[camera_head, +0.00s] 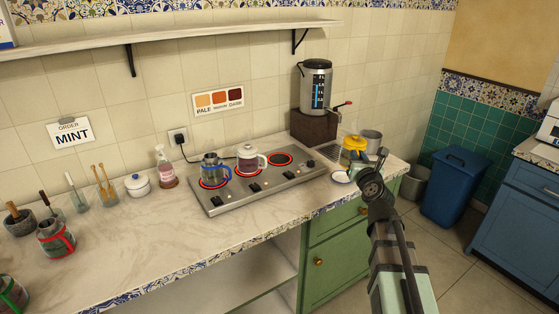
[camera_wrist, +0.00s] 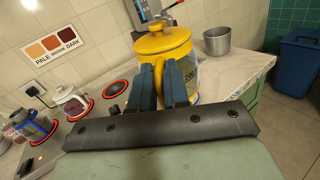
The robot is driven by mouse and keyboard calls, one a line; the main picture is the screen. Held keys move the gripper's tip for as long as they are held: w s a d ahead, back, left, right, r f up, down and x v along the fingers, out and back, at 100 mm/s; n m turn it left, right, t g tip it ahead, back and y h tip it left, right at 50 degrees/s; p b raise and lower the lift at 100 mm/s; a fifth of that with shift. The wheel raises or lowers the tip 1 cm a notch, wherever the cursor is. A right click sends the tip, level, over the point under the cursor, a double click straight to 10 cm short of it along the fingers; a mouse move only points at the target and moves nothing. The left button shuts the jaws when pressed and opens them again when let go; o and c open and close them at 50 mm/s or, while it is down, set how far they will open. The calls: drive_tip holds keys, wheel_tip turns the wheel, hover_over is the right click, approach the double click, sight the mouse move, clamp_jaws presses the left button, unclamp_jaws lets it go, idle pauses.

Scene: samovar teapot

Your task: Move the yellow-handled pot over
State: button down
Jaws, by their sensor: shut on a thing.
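The yellow-handled pot (camera_head: 354,148) is a glass pot with a yellow lid, at the right end of the counter, right of the hot plate. In the wrist view its yellow lid (camera_wrist: 163,38) and clear body are close and look roughly upright. My gripper (camera_head: 360,170) is at the pot's near side. In the wrist view my dark blue fingers (camera_wrist: 164,82) are shut on the yellow handle, and they hide most of it. I cannot tell whether the pot's base touches the counter.
The hot plate (camera_head: 256,198) has red-ringed burners. A blue-handled pot (camera_head: 211,167) stands on the left burner, a white-handled pot (camera_head: 247,158) on the middle one; the right burner (camera_head: 280,159) is bare. A samovar (camera_head: 316,87) and metal pot (camera_head: 371,140) stand nearby; a saucer (camera_head: 341,177) lies close.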

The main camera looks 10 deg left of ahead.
drive_tip(key=w+d+m+h, duration=0.15)
drive_tip(key=w+d, duration=0.25)
drive_tip(key=d, duration=0.6)
drive_tip(key=w+a+f+n+y, duration=0.2)
drive_tip(key=w+a, duration=0.4)
drive_tip(key=w, duration=0.3)
drive_tip(key=w+a+n+g+y, duration=0.25)
drive_tip(key=w+a+y, duration=0.2)
drive_tip(key=a, duration=0.35)
drive_tip(key=w+a+n+g+y, duration=0.25)
drive_tip(key=w+a+y, duration=0.2)
drive_tip(key=a, duration=0.35)
drive_tip(key=shift+s+a+r+n+g+y, duration=0.7)
drive_tip(key=shift+a+n+g+y, duration=1.35)
drive_tip(key=shift+a+n+g, duration=3.05)
drive_tip(key=shift+m+g, duration=0.3)
drive_tip(key=shift+m, duration=0.05)
drive_tip(key=shift+w+a+f, duration=0.15)
drive_tip(key=shift+a+f, duration=0.05)
drive_tip(key=shift+f, duration=2.2)
drive_tip(key=shift+w+a+f, duration=0.1)
drive_tip(key=shift+a+f, duration=0.05)
drive_tip(key=shift+f, duration=2.25)
drive_tip(key=shift+f, duration=0.1)
